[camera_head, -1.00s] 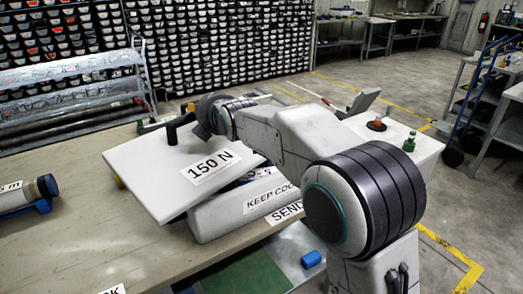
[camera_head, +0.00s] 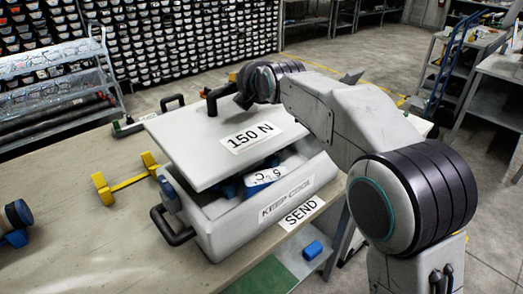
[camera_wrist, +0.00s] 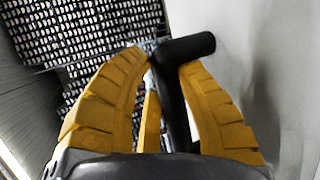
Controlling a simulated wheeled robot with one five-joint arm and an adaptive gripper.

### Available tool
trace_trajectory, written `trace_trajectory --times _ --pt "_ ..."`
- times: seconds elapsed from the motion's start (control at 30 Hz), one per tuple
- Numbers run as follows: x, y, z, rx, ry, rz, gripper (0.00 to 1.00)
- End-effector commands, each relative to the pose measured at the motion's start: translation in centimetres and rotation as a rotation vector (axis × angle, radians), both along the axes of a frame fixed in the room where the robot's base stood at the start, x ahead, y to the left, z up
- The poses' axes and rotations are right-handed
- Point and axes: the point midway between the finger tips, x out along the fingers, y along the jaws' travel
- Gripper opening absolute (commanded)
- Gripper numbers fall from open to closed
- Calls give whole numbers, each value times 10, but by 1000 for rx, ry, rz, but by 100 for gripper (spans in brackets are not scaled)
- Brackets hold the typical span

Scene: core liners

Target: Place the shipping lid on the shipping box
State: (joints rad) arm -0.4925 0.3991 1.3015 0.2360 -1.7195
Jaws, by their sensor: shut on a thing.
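The shipping lid (camera_head: 190,155) is a white slab labelled "150 N" with a black handle. It is held above the shipping box (camera_head: 215,235), slightly tilted, with a gap at the front and right. The white box is labelled "KEEP COOL" and has a black side handle. Blue items and a white label show inside it under the lid. My gripper's yellow fingers (camera_wrist: 160,85) are closed around the black lid handle (camera_wrist: 187,48) in the wrist view. In the head view my wrist hides the fingertips. Whether the lid's far edge touches the box is hidden.
The box stands on the table (camera_head: 95,240) by its right edge, near a "SEND" label (camera_head: 301,213). A yellow stand (camera_head: 125,183) is left of it. A blue-ended core piece (camera_head: 15,220) lies at far left. A blue block (camera_head: 312,250) is on a lower shelf.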

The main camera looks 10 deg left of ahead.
Motion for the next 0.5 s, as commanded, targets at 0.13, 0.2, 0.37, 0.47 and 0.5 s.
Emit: trace_trajectory --times 0.13,0.2,0.37,0.47,0.5 --pt "-1 -1 -14 -12 13 2 0" --pt "-2 -1 -25 -16 17 3 0" --pt "-2 -1 -46 -19 15 3 0" --pt "-2 -1 -55 -16 13 3 0" --pt "-2 -1 -57 -16 13 3 0"
